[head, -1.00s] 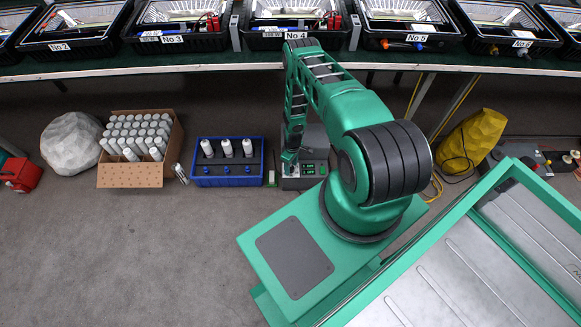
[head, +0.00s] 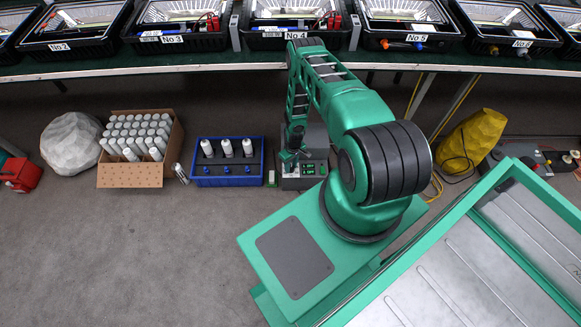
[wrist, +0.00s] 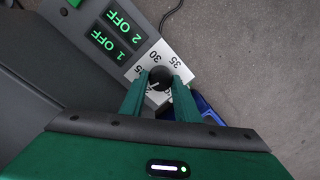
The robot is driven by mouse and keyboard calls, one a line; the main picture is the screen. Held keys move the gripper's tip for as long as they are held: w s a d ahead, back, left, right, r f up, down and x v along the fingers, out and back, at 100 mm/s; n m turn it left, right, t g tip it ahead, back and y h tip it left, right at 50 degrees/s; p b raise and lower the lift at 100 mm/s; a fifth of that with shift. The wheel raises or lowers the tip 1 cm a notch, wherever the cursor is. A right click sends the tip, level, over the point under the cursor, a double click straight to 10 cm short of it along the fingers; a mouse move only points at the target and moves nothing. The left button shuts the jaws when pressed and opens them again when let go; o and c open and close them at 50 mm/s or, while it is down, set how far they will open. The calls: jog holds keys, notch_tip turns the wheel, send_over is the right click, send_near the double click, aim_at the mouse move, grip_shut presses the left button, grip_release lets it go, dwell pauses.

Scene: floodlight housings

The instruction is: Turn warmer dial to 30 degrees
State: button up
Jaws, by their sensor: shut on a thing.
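The warmer (head: 312,168) is a grey box on the floor under the bench. In the wrist view its black dial (wrist: 160,78) sits on a white scale plate (wrist: 146,65) showing 30 and 35, with another number partly hidden by a finger. My gripper (wrist: 160,84) is shut on the dial, with one green finger on each side. A small pale mark shows on the dial's lower left, away from the 30, but its exact reading is unclear. In the head view my gripper (head: 292,166) is at the warmer's left part, and the dial is hidden.
The warmer's green displays (wrist: 112,32) read 1 OFF and 2 OFF. A blue crate (head: 228,182) with several canisters stands left of the warmer. A cardboard box (head: 130,175) of canisters stands farther left. The bench edge (head: 200,66) runs above. Open floor lies in front.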

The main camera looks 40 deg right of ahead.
jog(key=m, duration=0.4)
jog(key=shift+m, duration=0.3)
jog(key=m, duration=0.5)
jog(key=shift+s+m, duration=0.1)
jog(key=shift+m, duration=0.2)
jog(key=m, duration=0.5)
jog(key=shift+t, duration=0.3)
jog(key=m, duration=0.5)
jog(key=shift+h, duration=0.3)
jog(key=o, duration=1)
jog(key=shift+o, duration=0.2)
jog(key=shift+r, duration=0.1)
